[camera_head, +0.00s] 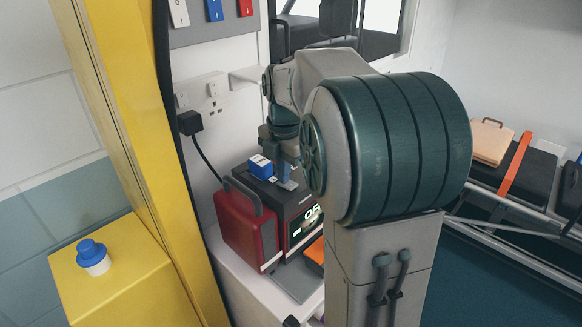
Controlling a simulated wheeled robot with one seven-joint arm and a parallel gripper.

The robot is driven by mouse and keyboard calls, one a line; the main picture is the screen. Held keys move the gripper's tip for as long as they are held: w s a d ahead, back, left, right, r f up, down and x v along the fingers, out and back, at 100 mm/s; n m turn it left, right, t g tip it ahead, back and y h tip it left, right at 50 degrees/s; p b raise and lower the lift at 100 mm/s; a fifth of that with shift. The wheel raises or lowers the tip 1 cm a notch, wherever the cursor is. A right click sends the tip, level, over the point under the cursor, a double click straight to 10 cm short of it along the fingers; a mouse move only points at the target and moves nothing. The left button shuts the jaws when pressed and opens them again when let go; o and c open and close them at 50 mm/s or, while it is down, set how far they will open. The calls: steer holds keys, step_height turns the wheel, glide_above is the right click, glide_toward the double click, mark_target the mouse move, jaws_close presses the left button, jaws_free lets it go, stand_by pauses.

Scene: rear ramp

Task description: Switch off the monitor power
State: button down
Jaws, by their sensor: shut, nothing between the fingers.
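The monitor is a dark box with a red-and-grey case (248,222) at its left, standing on a white counter. Its lit green display (311,213) shows letters starting "OF"; the rest is hidden behind my arm. A blue block with white marks (262,167), which looks like a rocker switch, sits on the monitor's top. My gripper (286,182) points down just right of the blue block, close over the monitor's top. It is shut with nothing held. I cannot tell whether it touches the block or the top.
A wall panel (205,38) carries white, blue and red switches. A black plug (190,123) with a cable sits in a wall socket. A yellow post and yellow box (130,275) with a blue knob stand left. A stretcher (520,200) with bags is at right. My arm hides the middle.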

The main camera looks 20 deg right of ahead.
mark_target(293, 187)
steer(key=shift+s+f, duration=0.15)
steer(key=shift+s, duration=0.05)
steer(key=shift+s+d, duration=0.3)
steer(key=shift+s, duration=0.25)
steer(key=shift+r, duration=0.5)
step_height(293, 187, up, 13)
steer(key=s+p, duration=0.1)
steer(key=p, duration=0.1)
steer(key=shift+s+d+r, duration=0.2)
steer(key=shift+s+d, duration=0.05)
steer(key=shift+d, duration=0.15)
steer(key=shift+a, duration=0.1)
